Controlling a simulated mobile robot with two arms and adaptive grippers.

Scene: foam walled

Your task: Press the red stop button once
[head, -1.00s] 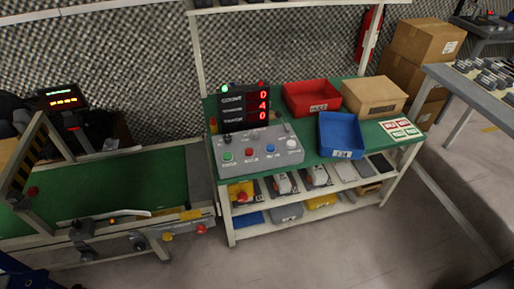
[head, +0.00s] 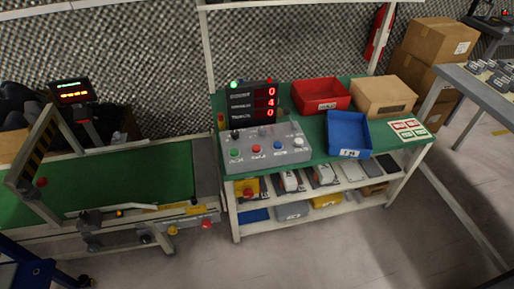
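A grey control box (head: 268,158) stands at the left end of the green-topped workbench. Its sloped front carries a row of round buttons: green (head: 235,153), red (head: 256,149), blue (head: 278,146) and white (head: 299,142). The red button is second from the left, with nothing in front of it. Labels under the buttons are too small to read. Other red knobs show on a yellow box (head: 244,185) on the shelf below and on the conveyor's side (head: 206,223). Neither of my grippers is in view.
A display (head: 253,102) with red digits stands behind the control box. A red bin (head: 320,96), a blue bin (head: 347,135) and a cardboard box (head: 384,97) sit to its right. A green conveyor (head: 130,180) adjoins on the left. The floor (head: 330,250) in front is clear.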

